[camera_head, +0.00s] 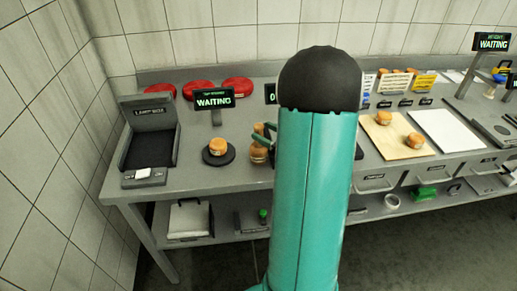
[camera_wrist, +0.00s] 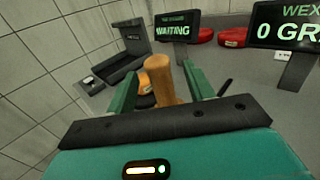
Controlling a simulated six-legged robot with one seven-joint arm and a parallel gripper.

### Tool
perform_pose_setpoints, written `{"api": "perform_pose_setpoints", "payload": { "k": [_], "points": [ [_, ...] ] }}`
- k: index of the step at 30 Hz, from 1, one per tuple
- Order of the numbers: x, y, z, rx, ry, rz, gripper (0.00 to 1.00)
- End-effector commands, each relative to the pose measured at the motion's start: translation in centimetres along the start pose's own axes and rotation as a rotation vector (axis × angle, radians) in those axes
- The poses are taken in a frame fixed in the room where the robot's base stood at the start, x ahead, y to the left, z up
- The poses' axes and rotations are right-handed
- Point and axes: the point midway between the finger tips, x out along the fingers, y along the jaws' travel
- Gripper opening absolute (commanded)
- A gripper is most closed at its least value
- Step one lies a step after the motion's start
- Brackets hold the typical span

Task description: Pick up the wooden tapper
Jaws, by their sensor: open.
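The wooden tapper (camera_wrist: 161,82) shows in the wrist view as a light brown, rounded wooden piece, slightly tilted in the picture. It stands between the two green fingers of my gripper (camera_wrist: 158,73). The fingers are apart, one on each side, and the gripper is open. I cannot tell whether either finger touches the wood. Its lower end is hidden behind my gripper's body. In the head view my gripper (camera_head: 262,134) is mostly hidden behind my teal arm, with brown wooden shapes (camera_head: 258,153) just below the fingers.
A cheese wheel (camera_head: 217,146) sits on a round black plate left of my gripper. A WAITING sign (camera_head: 214,98) stands behind it. A black tray device (camera_head: 150,145) is at the left. Red wheels (camera_head: 239,85) lie at the back. A board (camera_head: 393,136) with cheeses is at right.

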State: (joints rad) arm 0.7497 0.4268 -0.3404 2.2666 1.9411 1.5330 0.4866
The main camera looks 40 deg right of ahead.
Motion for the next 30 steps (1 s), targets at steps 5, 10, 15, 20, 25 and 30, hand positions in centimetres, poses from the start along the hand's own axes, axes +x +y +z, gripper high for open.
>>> {"api": "perform_pose_setpoints", "payload": {
  "k": [5,10,15,20,25,30],
  "points": [
    [2.6,0.3,0.0,0.0,0.001,0.004,0.53],
    [3.1,0.2,0.0,0.0,0.0,0.002,0.53],
    [3.1,0.2,0.0,0.0,0.0,0.001,0.43],
    [3.1,0.2,0.0,0.0,0.0,0.001,0.11],
    [3.1,0.2,0.0,-0.001,-0.001,0.001,0.0],
    [3.1,0.2,0.1,-0.001,-0.001,0.001,0.0]
  ]
}}
